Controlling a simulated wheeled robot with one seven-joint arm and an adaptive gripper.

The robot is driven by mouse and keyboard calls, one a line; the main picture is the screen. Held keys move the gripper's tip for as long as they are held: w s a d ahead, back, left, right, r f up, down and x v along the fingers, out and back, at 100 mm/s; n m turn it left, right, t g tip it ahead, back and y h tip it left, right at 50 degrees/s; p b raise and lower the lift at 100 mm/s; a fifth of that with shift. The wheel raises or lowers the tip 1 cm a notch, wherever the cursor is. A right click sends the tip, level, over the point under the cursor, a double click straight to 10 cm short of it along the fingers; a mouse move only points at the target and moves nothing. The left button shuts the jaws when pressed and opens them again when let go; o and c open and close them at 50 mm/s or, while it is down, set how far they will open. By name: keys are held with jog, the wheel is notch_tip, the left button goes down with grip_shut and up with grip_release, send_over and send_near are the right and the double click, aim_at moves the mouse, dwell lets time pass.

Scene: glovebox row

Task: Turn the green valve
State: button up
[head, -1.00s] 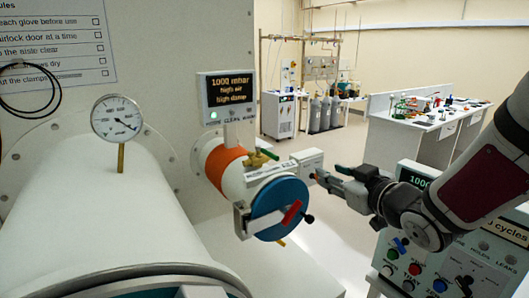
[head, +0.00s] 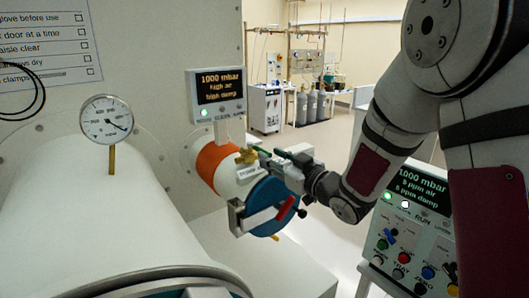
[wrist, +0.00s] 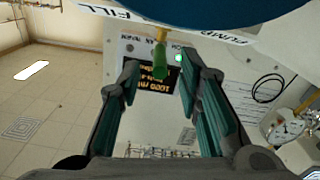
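The green valve is a small green handle (head: 263,152) on a brass fitting (head: 246,157), on top of the white antechamber cylinder with an orange band. In the wrist view the green handle (wrist: 160,66) hangs from its brass stem between my two fingertips, with a gap on each side. My gripper (wrist: 160,82) is open, with green pads facing each other. In the head view my gripper (head: 281,155) is just right of the valve, and its near finger partly overlaps the fitting area. I cannot tell from the frames whether a finger touches the handle.
The antechamber's blue door (head: 268,208) with a red handle (head: 286,209) is just below my gripper. A display (head: 217,94) stands behind the valve. A round gauge (head: 106,119) is at left. A control panel stand (head: 408,235) is at right, near my arm. FILL and PUMP labels flank the valve.

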aim_at(256, 147)
jog(key=shift+x, duration=2.1)
grip_shut()
